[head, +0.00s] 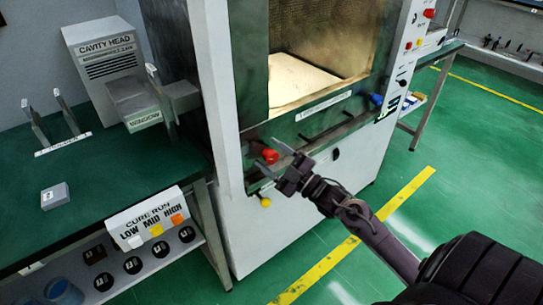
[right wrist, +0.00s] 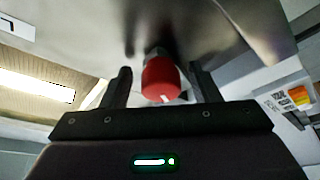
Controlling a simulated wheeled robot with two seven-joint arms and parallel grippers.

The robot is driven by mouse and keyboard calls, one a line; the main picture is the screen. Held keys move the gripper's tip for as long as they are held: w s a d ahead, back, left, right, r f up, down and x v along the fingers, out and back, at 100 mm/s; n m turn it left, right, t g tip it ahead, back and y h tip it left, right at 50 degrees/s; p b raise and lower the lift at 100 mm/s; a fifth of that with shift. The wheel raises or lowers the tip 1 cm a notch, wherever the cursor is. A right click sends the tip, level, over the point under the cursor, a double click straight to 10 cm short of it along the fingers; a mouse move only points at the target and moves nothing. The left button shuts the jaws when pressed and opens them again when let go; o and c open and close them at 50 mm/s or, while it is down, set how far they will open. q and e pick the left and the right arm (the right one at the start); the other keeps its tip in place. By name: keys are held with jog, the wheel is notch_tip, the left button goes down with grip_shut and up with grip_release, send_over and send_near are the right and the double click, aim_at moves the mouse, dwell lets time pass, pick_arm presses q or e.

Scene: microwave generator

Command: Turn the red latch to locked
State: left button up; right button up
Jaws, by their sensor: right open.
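The red latch (head: 270,156) shows as a rounded red knob on the front of the tall machine, below its lit opening. In the right wrist view the red latch (right wrist: 162,78) sits between my two fingers, with a gap on each side. My right gripper (head: 265,152) is open around the knob; it also shows in the right wrist view (right wrist: 163,84). I cannot tell whether either finger touches it. The latch's mount behind the knob is partly hidden. My left gripper is out of view.
A yellow knob (head: 265,202) is just below the latch. A blue knob (head: 377,99) and a red button (head: 429,13) are farther right. A green bench (head: 90,195) with a cure run panel (head: 150,222) stands left. Open green floor (head: 480,150) lies right.

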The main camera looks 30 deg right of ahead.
jog(key=shift+s+d+f, duration=0.1)
jog(key=shift+s+f, duration=0.1)
jog(key=shift+s, duration=0.05)
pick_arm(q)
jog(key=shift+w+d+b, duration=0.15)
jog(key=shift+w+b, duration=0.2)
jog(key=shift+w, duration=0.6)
pick_arm(e)
jog(key=v, duration=0.7)
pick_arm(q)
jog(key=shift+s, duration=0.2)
